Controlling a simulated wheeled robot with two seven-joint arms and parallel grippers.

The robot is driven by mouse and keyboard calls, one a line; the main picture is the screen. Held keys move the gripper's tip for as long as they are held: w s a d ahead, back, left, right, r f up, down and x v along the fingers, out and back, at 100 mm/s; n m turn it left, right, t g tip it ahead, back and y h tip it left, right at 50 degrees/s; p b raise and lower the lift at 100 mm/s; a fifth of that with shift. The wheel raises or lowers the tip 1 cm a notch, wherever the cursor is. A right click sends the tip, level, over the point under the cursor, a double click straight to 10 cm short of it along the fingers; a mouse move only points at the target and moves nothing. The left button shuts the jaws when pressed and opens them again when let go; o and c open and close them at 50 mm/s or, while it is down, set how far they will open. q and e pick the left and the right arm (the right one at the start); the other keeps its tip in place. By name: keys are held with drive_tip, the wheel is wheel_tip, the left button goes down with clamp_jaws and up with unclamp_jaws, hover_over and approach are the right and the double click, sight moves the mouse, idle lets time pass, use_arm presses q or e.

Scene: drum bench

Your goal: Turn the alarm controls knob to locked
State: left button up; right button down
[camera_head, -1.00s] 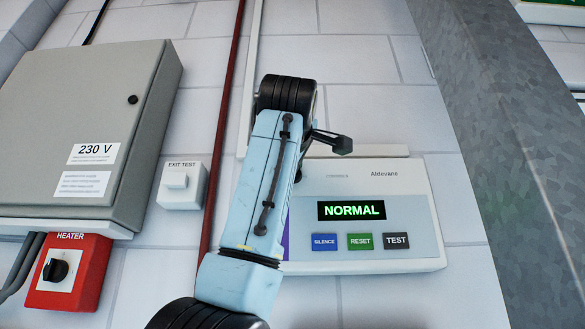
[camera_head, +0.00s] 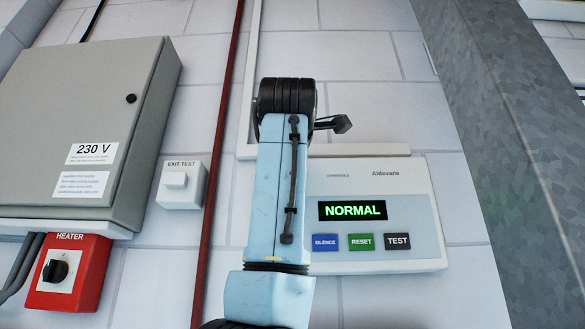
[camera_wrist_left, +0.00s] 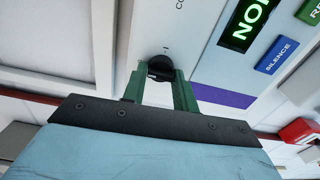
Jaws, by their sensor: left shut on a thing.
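The alarm panel (camera_head: 412,207) is a white box on the wall with a display (camera_head: 352,210) that reads NORMAL in green. In the left wrist view, the black alarm controls knob (camera_wrist_left: 160,67) sits on the panel face near the display. My left gripper (camera_wrist_left: 160,80) has its green fingers on both sides of the knob and is shut on it. The knob's pointer and markings are mostly hidden. In the head view my left arm covers the panel's left part, hiding the knob and the fingers. My right gripper is not in view.
SILENCE (camera_head: 325,242), RESET (camera_head: 361,242) and TEST (camera_head: 397,241) buttons lie below the display. To the left are an EXIT TEST switch (camera_head: 181,186), a red pipe (camera_head: 216,150), a grey 230 V cabinet (camera_head: 70,120) and a red heater switch box (camera_head: 88,275). A grey column (camera_head: 490,120) stands right.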

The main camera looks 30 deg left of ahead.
use_arm(q)
drive_tip(key=o, duration=0.9)
drive_tip(key=shift+o, duration=0.2)
drive_tip(key=b+v, duration=0.4)
drive_tip(key=v, duration=0.9)
drive_tip(key=shift+s, duration=0.25)
